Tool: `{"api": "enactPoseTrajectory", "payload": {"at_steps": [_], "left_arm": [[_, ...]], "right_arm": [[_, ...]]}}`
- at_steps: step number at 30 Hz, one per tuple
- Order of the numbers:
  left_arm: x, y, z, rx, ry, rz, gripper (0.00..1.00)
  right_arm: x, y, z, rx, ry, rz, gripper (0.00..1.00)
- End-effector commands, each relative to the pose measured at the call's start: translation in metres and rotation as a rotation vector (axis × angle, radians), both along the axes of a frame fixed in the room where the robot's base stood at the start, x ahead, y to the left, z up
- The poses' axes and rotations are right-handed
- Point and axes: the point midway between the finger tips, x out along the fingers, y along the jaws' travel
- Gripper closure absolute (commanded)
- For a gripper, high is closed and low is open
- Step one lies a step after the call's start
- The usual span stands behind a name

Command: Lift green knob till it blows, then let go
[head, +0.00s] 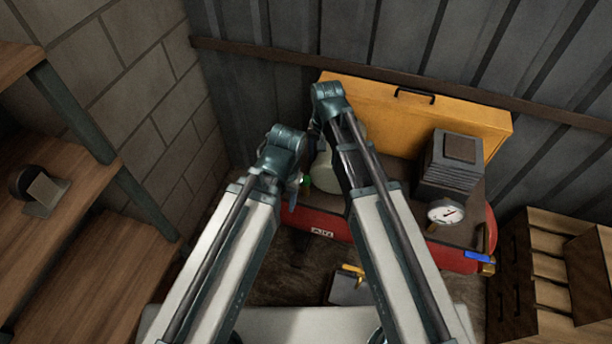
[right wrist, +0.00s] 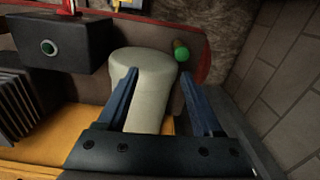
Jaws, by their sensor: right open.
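The green knob (head: 307,181) sits at the left end of the red compressor tank (head: 325,226), beside a pale rounded cylinder (head: 327,176). In the right wrist view the green knob (right wrist: 182,53) shows just beyond the tip of the right-hand finger. My right gripper (right wrist: 158,72) is open, with the pale cylinder (right wrist: 150,85) seen between its fingers, and it is not closed on the knob. In the head view its arm largely hides it. My left gripper (head: 293,190) is near the knob at the tank's left end, mostly hidden by its wrist; its jaws cannot be made out.
A yellow case (head: 415,108) stands behind the compressor against the metal wall. A dark finned block (head: 450,165) and a gauge (head: 445,213) sit to the right. Wooden shelves (head: 70,215) are at left, a wooden drawer unit (head: 545,270) at right.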

Motion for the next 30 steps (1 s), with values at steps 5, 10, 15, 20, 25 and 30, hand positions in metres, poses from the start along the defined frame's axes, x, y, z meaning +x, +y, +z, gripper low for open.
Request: {"api": "enactPoseTrajectory", "payload": {"at_steps": [5, 10, 15, 20, 25, 30], "left_arm": [[0.000, 0.000, 0.000, 0.000, 0.000, 0.000, 0.45], [0.000, 0.000, 0.000, 0.000, 0.000, 0.000, 0.45], [0.000, 0.000, -0.003, 0.000, 0.000, 0.000, 0.45], [0.000, 0.000, -0.013, 0.000, 0.000, 0.000, 0.45], [0.000, 0.000, -0.031, 0.000, 0.000, 0.000, 0.45], [0.000, 0.000, -0.055, 0.000, 0.000, 0.000, 0.45]], "right_arm": [[0.023, 0.040, 0.000, -0.002, 0.014, -0.062, 0.32], [0.024, 0.048, 0.000, -0.003, 0.018, -0.081, 0.32], [0.023, 0.047, -0.003, -0.003, 0.018, -0.081, 0.32], [0.023, 0.047, -0.013, -0.003, 0.018, -0.080, 0.32], [0.023, 0.047, -0.031, -0.003, 0.018, -0.080, 0.32], [0.024, 0.047, -0.055, -0.003, 0.017, -0.079, 0.32]]}}
